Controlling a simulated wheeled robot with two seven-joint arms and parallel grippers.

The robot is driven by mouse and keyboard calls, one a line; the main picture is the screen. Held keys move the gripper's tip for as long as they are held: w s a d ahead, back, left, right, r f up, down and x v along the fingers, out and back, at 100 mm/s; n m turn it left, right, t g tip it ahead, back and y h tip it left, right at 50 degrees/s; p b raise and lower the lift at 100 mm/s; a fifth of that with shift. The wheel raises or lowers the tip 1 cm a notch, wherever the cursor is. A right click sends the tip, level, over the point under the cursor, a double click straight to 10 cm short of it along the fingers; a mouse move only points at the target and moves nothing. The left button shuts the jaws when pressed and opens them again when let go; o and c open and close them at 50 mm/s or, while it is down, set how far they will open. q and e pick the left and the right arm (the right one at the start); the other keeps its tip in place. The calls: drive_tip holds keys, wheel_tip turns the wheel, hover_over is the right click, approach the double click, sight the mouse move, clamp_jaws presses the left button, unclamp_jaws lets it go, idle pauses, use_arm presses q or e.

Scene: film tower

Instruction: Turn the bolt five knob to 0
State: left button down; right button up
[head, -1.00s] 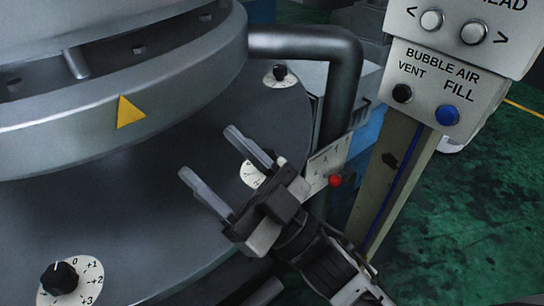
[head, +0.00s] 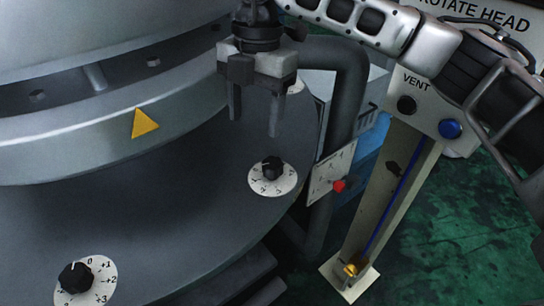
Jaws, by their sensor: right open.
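A black knob (head: 272,167) on a round white dial (head: 285,183) sits on the grey round plate, right of centre. Its marks are too small to read. A second black knob (head: 74,277) on a white dial (head: 103,269) is at the lower left, with 0, +1, +2 and +3 readable. A third white dial (head: 295,87) is mostly hidden behind my right gripper. No label shows which knob is bolt five. My right gripper (head: 255,124) points down, open and empty, its fingertips above the middle knob in the picture and apart from it. My left gripper is not in view.
A grey drum flange with a yellow triangle (head: 145,123) overhangs the plate (head: 190,190). A thick grey pipe (head: 343,110) and a plate with a red button (head: 339,186) stand to the right. Beyond is a post-mounted button panel (head: 428,109), partly behind my arm.

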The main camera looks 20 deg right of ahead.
sight(272, 163)
drive_tip(key=w+d+r+m+h, duration=0.1)
drive_tip(key=w+d+r+m, duration=0.1)
drive_tip(key=d, duration=0.1)
drive_tip(key=shift+t, duration=0.3)
drive_tip(key=f, duration=0.5)
drive_tip(key=f+p, duration=0.1)
drive_tip(key=f, duration=0.4)
drive_tip(key=f+p, duration=0.1)
drive_tip(key=f, duration=0.4)
drive_tip(key=shift+s+d+f, duration=0.15)
drive_tip(key=shift+s+f, duration=0.05)
drive_tip(key=shift+s, duration=0.2)
drive_tip(key=c, duration=1)
